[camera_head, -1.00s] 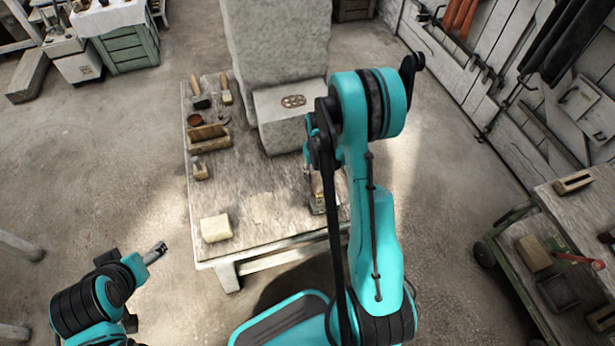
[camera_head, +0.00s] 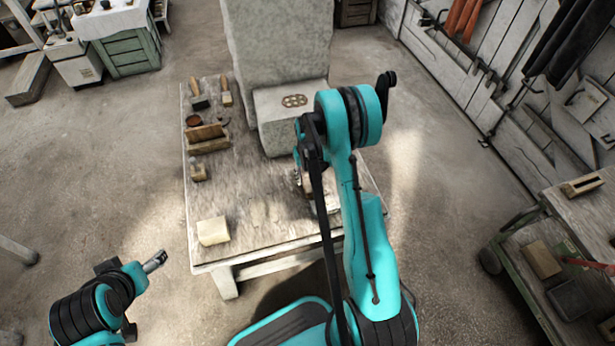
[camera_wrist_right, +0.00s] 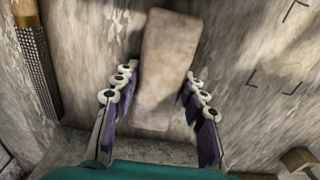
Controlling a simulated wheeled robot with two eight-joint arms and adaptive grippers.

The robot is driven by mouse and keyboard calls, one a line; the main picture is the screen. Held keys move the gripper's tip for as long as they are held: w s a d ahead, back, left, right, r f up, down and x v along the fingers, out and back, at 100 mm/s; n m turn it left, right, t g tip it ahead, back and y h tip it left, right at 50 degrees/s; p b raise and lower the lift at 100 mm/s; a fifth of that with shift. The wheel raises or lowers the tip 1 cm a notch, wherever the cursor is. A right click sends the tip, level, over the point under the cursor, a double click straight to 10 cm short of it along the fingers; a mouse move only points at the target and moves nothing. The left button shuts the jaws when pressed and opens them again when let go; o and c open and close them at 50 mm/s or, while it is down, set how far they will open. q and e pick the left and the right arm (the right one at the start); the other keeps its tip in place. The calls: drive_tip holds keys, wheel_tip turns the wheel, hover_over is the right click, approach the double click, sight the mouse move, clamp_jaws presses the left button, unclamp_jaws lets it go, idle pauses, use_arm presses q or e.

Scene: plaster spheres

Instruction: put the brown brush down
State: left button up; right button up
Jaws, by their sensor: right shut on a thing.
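The brown brush (camera_wrist_right: 166,65) shows in the right wrist view as a long, blurred, pale brown body between the fingers of my right gripper (camera_wrist_right: 161,95). The gripper is shut on it, with a finger along each side. Its lower end is near the palm. I cannot tell whether its far end touches the table. In the head view my right arm hides most of this gripper and the brush, over the right part of the worktable (camera_head: 262,215). My left gripper (camera_head: 155,260) is off the table's left edge with nothing visible in it; its jaws are too small to read.
A stone block (camera_head: 290,115) stands at the table's back. A wooden box (camera_head: 207,138), several brushes and a pale block (camera_head: 213,231) line the left side. The wrist view shows a rasp (camera_wrist_right: 38,60) at left and dark corner marks (camera_wrist_right: 275,82) at right. The table's middle is clear.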

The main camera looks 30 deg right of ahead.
drive_tip(key=shift+f, duration=0.15)
drive_tip(key=o, duration=1)
wheel_tip(320, 180, up, 11)
drive_tip(key=p, duration=0.4)
wheel_tip(320, 180, up, 8)
drive_tip(key=t, duration=0.1)
hover_over(307, 176)
drive_tip(key=s+a, duration=0.1)
drive_tip(key=a, duration=0.2)
drive_tip(key=shift+s+a+r+n+t+p, duration=0.1)
drive_tip(key=shift+s+a+r+n+t, duration=0.65)
drive_tip(key=shift+s+a+r, duration=1.85)
drive_tip(key=shift+s+a+r+n+t+p, duration=0.1)
drive_tip(key=shift+s+a+r+t, duration=1.65)
drive_tip(key=shift+s, duration=1.6)
drive_tip(key=shift+s+a+r+n+t+p, duration=0.1)
drive_tip(key=shift+s+a+r+n+t, duration=0.45)
drive_tip(key=shift+s+a+r, duration=1.75)
